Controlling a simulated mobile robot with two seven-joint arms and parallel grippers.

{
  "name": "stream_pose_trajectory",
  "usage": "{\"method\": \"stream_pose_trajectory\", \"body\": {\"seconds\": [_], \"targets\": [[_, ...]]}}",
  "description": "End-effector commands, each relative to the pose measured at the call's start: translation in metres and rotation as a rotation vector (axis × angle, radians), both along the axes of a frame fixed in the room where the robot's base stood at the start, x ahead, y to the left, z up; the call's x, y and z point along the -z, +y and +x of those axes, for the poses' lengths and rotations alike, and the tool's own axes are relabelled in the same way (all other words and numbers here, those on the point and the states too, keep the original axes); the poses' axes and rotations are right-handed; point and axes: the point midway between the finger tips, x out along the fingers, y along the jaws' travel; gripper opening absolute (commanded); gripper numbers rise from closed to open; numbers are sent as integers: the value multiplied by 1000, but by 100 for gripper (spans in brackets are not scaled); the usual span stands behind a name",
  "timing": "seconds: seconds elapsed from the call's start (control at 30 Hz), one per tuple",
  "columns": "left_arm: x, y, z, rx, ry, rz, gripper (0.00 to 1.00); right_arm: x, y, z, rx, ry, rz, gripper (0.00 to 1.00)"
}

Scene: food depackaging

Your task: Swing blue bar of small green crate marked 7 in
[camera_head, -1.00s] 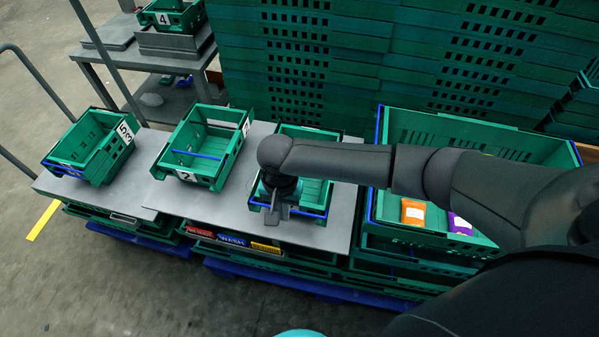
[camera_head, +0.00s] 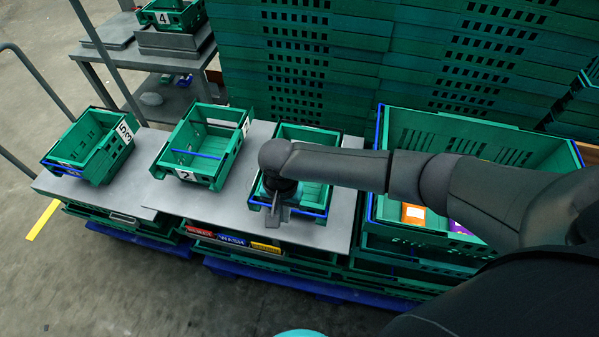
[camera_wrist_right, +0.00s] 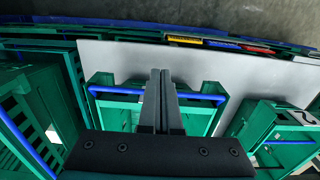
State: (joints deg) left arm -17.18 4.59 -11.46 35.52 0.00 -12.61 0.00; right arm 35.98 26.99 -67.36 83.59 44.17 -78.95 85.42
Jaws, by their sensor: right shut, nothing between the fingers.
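The small green crate (camera_head: 318,196) under my right gripper stands on the grey board, right of the crate marked 2. No number shows on it; my arm hides part of it. Its blue bar (camera_head: 310,213) runs along the near side, and in the right wrist view the bar (camera_wrist_right: 203,97) passes behind the fingers. My right gripper (camera_head: 276,218) is shut and empty, its fingers pointing down at the bar's middle. In the right wrist view the fingertips (camera_wrist_right: 160,74) overlap the bar; I cannot tell whether they touch it. My left gripper is not in view.
The crate marked 2 (camera_head: 220,175) and another small crate (camera_head: 75,170) stand to the left. A large green crate (camera_head: 388,209) with an orange packet (camera_head: 413,214) stands right, partly under my arm. Stacked crates (camera_head: 350,60) wall off the back. The grey board (camera_head: 235,214) has bare room.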

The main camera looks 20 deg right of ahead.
Motion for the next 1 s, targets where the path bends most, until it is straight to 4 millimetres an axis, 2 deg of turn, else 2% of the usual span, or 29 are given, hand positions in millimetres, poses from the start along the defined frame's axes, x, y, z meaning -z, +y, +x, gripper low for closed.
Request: {"method": "stream_pose_trajectory", "body": {"seconds": [1.0], "targets": [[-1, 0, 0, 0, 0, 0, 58, -1, -7, 12, 0, -1, 0, 0]]}}
